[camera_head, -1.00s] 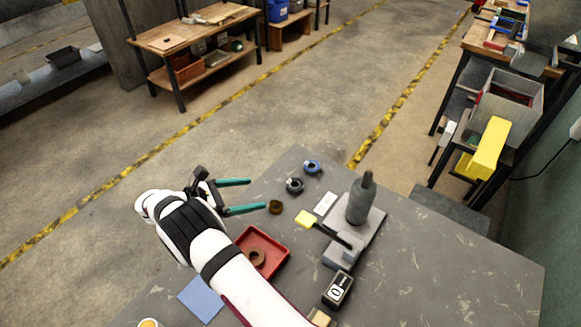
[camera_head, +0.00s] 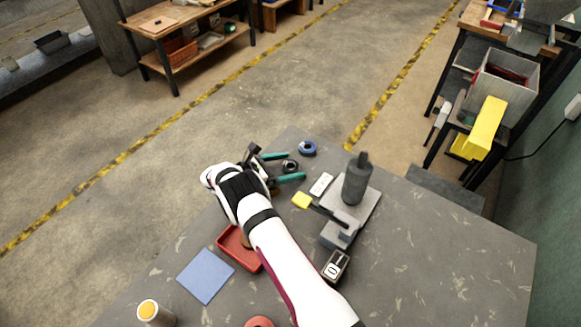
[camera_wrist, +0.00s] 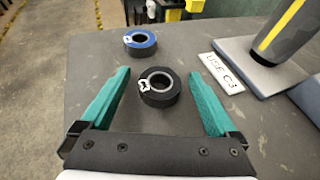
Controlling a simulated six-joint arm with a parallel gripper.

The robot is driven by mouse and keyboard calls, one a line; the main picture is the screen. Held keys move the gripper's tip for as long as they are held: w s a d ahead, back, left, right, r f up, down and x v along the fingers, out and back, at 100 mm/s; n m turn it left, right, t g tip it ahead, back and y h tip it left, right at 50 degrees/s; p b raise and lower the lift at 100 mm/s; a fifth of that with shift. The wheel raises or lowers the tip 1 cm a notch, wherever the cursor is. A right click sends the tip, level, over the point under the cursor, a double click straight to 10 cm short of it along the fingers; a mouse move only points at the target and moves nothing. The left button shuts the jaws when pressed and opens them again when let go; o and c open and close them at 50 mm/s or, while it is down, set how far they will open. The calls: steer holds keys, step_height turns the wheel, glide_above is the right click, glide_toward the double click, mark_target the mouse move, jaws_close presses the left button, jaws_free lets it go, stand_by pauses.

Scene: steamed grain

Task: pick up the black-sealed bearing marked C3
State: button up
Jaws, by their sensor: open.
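The black-sealed bearing (camera_wrist: 172,97) lies flat on the grey table between my open fingers in the wrist view. A white mark is on its near-left side, too small to read surely. It also shows in the head view (camera_head: 290,165). My gripper (camera_wrist: 160,73) is open and empty, with one teal finger on each side of the bearing and a gap on both sides. A blue-sealed bearing (camera_wrist: 140,48) with a white mark lies farther off to the left; it also shows in the head view (camera_head: 307,148). A white card (camera_wrist: 224,73) reads "USE C3".
A grey press stand (camera_head: 356,180) with a yellow-ended lever (camera_head: 301,200) stands right of my gripper. A red tray (camera_head: 230,250), partly hidden by my arm, a blue mat (camera_head: 205,275) and a small counter box (camera_head: 336,266) are nearer. The table's far edge is close behind the bearings.

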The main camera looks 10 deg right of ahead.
jaws_close()
stand_by(0.3)
steer(key=shift+r, duration=0.1)
